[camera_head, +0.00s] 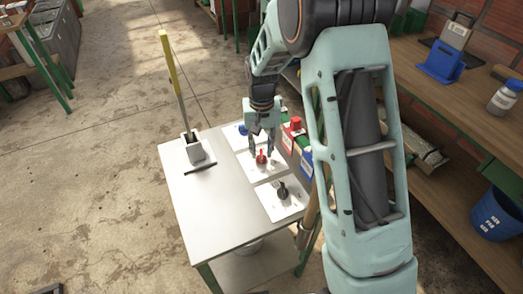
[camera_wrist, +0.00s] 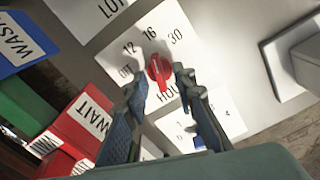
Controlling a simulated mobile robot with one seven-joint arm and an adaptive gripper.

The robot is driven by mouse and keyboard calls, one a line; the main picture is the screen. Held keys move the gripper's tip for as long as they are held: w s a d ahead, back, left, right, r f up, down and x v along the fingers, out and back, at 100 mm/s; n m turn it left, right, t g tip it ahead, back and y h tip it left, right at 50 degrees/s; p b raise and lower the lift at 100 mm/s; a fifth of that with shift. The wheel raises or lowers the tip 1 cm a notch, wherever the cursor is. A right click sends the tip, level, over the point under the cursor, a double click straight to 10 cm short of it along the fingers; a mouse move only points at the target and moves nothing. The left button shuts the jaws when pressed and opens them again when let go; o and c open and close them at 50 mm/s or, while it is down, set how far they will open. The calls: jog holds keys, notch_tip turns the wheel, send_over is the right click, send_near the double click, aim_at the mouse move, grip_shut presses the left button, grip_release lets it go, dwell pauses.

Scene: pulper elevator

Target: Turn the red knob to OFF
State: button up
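The red knob (camera_wrist: 158,70) sits on a white dial plate (camera_wrist: 182,26) marked OFF, 12, 16 and 30. OFF is at the plate's left in the wrist view. The knob's long axis leans slightly, its upper end towards 12 and 16; the exact setting is hard to tell. My gripper (camera_wrist: 160,82) has its two fingers apart, one on each side of the knob. I cannot tell whether they touch it. In the head view my gripper (camera_head: 262,150) is just above the red knob (camera_head: 261,160) on the white table (camera_head: 215,210).
A black knob (camera_head: 282,191) on another plate lies nearer the table's front. A yellow-handled lever (camera_head: 172,75) stands at the left. A red WAIT block (camera_wrist: 85,125), a green block (camera_wrist: 25,105) and a blue WASH block (camera_wrist: 20,45) are beside the dials.

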jog(key=shift+f, duration=0.15)
jog(key=shift+c, duration=0.4)
grip_shut()
jog(key=shift+n, duration=0.4)
jog(key=n, duration=0.3)
jog(key=n+p, duration=0.1)
jog(key=n, duration=0.3)
jog(key=shift+n, duration=0.3)
jog(key=n+p, duration=0.1)
jog(key=n, duration=0.3)
jog(key=shift+n+p, duration=0.7)
jog(key=shift+n, duration=1)
